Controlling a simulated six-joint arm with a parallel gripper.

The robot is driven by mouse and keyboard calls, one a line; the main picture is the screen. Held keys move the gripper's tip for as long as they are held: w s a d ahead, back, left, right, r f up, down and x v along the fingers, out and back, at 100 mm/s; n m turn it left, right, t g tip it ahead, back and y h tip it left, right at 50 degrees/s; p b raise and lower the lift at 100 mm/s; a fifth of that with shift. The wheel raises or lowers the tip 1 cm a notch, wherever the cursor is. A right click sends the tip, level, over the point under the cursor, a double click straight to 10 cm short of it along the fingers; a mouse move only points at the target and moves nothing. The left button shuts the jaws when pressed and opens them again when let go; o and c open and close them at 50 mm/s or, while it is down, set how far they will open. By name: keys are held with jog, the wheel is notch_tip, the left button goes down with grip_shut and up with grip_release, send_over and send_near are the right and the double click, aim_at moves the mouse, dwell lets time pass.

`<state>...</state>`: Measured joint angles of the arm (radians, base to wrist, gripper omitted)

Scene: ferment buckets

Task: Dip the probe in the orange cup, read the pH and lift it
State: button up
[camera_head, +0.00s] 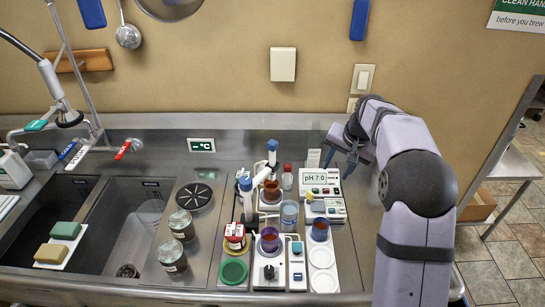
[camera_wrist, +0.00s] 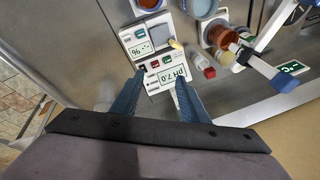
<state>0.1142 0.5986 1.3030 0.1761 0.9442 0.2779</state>
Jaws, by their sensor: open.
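The orange cup (camera_head: 271,194) stands at the back of the bench group. It also shows in the wrist view (camera_wrist: 220,35), with orange-brown contents. A blue-capped white stick (camera_head: 271,155), perhaps the probe, leans over this cup; its blue end (camera_wrist: 285,82) shows in the wrist view. I cannot tell whether its lower end is in the liquid. The pH meter (camera_head: 313,179) reads "pH 7.0", and its display (camera_wrist: 166,77) shows in the wrist view. My gripper (camera_head: 340,160) is open and empty, above and behind the meter, right of the cup. Its fingers (camera_wrist: 160,84) flank the display.
Another blue-capped stick (camera_head: 245,186) stands left. A sink (camera_head: 125,225) and jars (camera_head: 172,257) lie farther left. Bare steel is free right of the meter.

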jog(key=s+a+f+m+y+b, duration=0.1)
jog(key=a+f+m+y, duration=0.1)
jog(key=a+m+y, duration=0.15)
jog(key=m+t+y, duration=0.4)
jog(key=m+y, duration=0.3)
jog(key=m, duration=0.8)
send_near(274, 142)
jog(key=w+a, duration=0.1)
jog(key=a, duration=0.2)
jog(key=shift+w+f+m+h, duration=0.1)
jog(key=shift+f+m+h, duration=0.25)
jog(key=shift+m, duration=0.3)
jog(key=p+x, duration=0.3)
jog(key=x, duration=0.3)
jog(key=shift+w+r, duration=0.1)
jog(key=shift+w+a+f, duration=0.35)
jog(key=shift+a, duration=0.05)
grip_shut()
